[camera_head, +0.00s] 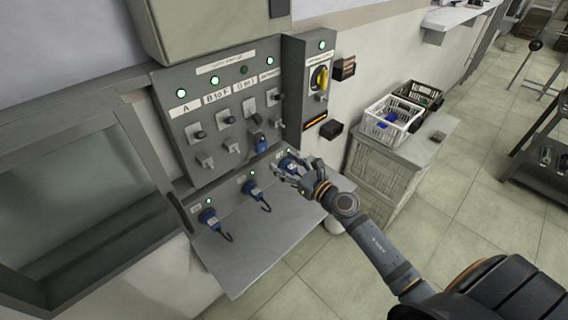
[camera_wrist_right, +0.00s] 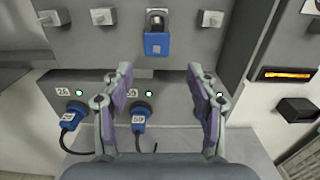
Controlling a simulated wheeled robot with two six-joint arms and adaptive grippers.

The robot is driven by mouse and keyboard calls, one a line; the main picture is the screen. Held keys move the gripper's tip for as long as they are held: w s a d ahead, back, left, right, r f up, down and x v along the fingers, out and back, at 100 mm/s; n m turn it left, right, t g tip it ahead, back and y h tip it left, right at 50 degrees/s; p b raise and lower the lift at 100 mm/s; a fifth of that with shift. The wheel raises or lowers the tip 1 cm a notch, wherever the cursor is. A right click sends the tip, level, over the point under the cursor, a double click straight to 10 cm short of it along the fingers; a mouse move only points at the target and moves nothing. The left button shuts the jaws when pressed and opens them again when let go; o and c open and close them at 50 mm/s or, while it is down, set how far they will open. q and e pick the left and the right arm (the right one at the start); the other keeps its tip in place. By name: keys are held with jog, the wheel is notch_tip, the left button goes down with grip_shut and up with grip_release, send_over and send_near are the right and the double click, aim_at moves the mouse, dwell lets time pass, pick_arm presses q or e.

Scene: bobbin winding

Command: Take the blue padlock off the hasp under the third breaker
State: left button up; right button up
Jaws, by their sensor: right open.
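The blue padlock (camera_head: 262,145) hangs on the hasp in the third column of the grey breaker panel (camera_head: 180,120), below the third breaker (camera_head: 249,107). In the right wrist view the padlock (camera_wrist_right: 157,44) shows near the top centre, with its dark hasp above it. My right gripper (camera_head: 281,172) is in front of the lower part of the panel, below and to the right of the padlock in the head view. Its fingers are spread wide and empty in the right wrist view (camera_wrist_right: 159,75), apart from the padlock. My left gripper is not in view.
Blue plugs with cords (camera_head: 255,194) sit in the sloped lower box, above a grey shelf (camera_head: 245,255). A switch box with a yellow handle (camera_head: 320,78) is to the right. A white basket (camera_head: 392,122) and a dark one (camera_head: 420,94) stand on a cabinet.

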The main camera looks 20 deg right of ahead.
aim_at(263, 146)
jog(key=x, duration=0.7)
jog(key=shift+a+p, duration=0.3)
jog(key=shift+w+a, duration=0.1)
jog(key=shift+w, duration=0.45)
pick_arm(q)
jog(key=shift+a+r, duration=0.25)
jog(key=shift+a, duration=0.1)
pick_arm(e)
jog(key=shift+w+a, duration=0.15)
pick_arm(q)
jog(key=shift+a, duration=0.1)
pick_arm(e)
jog(key=c, duration=1.2)
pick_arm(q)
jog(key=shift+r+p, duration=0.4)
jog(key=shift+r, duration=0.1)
pick_arm(e)
jog(key=shift+r, duration=0.55)
jog(key=shift+s+f, duration=0.1)
jog(key=shift+s, duration=0.35)
jog(key=shift+d+v, duration=0.2)
jog(key=shift+v, duration=2.4)
